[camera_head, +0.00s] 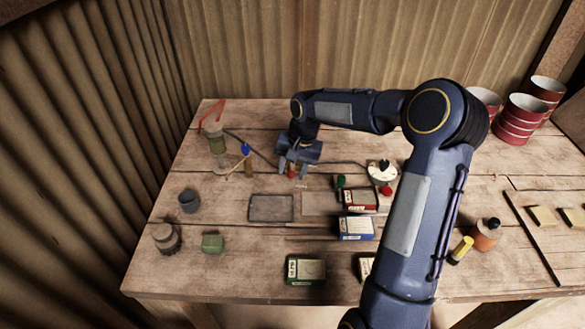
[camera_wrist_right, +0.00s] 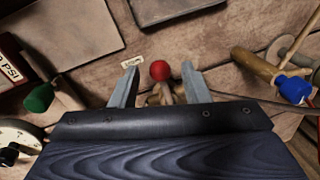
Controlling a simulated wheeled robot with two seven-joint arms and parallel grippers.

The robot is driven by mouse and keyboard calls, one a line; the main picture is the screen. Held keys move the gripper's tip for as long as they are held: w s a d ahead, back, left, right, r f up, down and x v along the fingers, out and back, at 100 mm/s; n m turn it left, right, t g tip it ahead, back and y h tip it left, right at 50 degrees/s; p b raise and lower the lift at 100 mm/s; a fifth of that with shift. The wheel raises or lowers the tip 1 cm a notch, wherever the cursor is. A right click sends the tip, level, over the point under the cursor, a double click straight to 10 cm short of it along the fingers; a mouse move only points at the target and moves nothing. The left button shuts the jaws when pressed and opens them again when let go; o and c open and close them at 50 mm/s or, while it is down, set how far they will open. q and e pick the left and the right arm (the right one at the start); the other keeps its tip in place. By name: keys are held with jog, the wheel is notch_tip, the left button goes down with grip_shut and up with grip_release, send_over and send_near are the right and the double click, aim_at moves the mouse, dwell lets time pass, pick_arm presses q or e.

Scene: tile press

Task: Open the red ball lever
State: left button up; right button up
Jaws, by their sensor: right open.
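The red ball (camera_head: 292,175) of the lever is on the table toward the back, just below my right gripper (camera_head: 291,172). In the right wrist view the red ball (camera_wrist_right: 160,70) sits between the two spread fingertips of my right gripper (camera_wrist_right: 160,68), with a gap on each side. The jaws are open and hold nothing. The lever's shaft and base are mostly hidden behind the gripper. A small paper label (camera_wrist_right: 133,62) lies beside the left finger. My left gripper is not in view.
A blue-topped lever (camera_wrist_right: 293,88) and a green-knobbed lever (camera_wrist_right: 38,97) stand on either side. A round gauge (camera_head: 382,172) is to the right. A dark tray (camera_head: 271,208) and small boxes (camera_head: 305,270) lie nearer the front. Red cans (camera_head: 520,118) stand at the back right.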

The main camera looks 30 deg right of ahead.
jog(key=shift+f, duration=0.1)
grip_shut()
